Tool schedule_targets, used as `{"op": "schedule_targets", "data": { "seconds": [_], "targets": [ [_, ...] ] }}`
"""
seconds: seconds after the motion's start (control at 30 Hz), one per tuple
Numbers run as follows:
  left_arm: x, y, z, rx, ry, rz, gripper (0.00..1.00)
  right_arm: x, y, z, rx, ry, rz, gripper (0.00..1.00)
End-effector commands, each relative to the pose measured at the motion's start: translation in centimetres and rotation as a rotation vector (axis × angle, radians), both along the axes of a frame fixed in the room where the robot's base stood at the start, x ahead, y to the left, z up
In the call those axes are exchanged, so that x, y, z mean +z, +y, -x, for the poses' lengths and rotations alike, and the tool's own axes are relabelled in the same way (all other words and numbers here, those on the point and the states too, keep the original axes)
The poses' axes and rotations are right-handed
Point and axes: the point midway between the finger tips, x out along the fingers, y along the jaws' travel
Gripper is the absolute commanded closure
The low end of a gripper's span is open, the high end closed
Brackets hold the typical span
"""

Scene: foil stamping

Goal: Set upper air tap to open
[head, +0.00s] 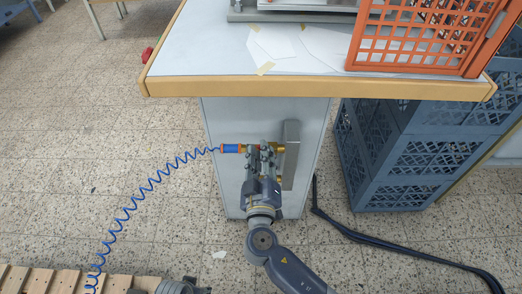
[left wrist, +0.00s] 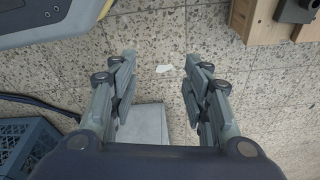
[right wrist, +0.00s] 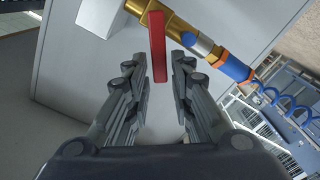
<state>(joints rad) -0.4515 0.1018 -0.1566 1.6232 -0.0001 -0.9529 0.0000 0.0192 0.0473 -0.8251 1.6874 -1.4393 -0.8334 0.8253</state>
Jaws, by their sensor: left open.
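The air tap is a brass fitting (right wrist: 180,25) with a red lever (right wrist: 157,48), seen in the right wrist view. The lever slants across the line of the pipe. An orange and blue hose coupling (right wrist: 234,66) sits on the tap's outlet. In the head view the coupling (head: 231,148) points left; the lever is hidden there. My right gripper (right wrist: 158,68) is open, with the lever between its fingertips and a gap on each side. It also shows in the head view (head: 259,154), in front of the panel. My left gripper (left wrist: 161,72) is open and empty above the floor.
The tap is on a grey panel (head: 225,120) under the table (head: 200,52). A coiled blue hose (head: 140,190) runs down left. Blue crates (head: 400,180) stand right of the panel, and a black cable (head: 400,250) lies on the floor. An orange crate (head: 420,35) stands on the table.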

Motion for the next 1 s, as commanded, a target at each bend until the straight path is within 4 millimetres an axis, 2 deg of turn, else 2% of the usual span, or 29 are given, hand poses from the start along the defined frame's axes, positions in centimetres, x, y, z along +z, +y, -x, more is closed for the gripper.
{"op": "schedule_targets", "data": {
  "seconds": [0.13,0.4,0.47,0.5,0.77,0.87,1.0],
  "targets": [
    [-0.3,0.0,0.2,0.000,0.004,-0.001,0.56,0.0,0.0,-0.9,-0.001,0.001,-0.001,0.78],
    [-0.3,0.1,0.3,-0.001,0.005,-0.001,0.56,0.0,0.0,-1.1,0.000,0.001,-0.001,0.78],
    [-0.3,0.1,0.3,0.000,0.005,-0.001,0.56,0.0,0.0,-1.1,0.000,0.001,-0.001,0.90],
    [-0.3,0.1,0.3,0.000,0.005,-0.001,0.56,0.0,0.0,-1.1,0.000,0.001,-0.001,0.99],
    [-0.5,0.0,0.3,0.000,0.007,-0.001,0.56,-0.2,0.1,-1.0,0.000,0.001,0.019,1.00],
    [1.2,-0.2,-0.9,0.000,-0.015,0.004,0.56,-0.5,0.3,-1.0,0.000,0.001,0.065,1.00],
    [2.1,-0.2,-1.1,0.002,-0.017,0.003,0.56,-0.6,0.5,-1.0,-0.001,0.001,0.116,1.00]
  ]
}}
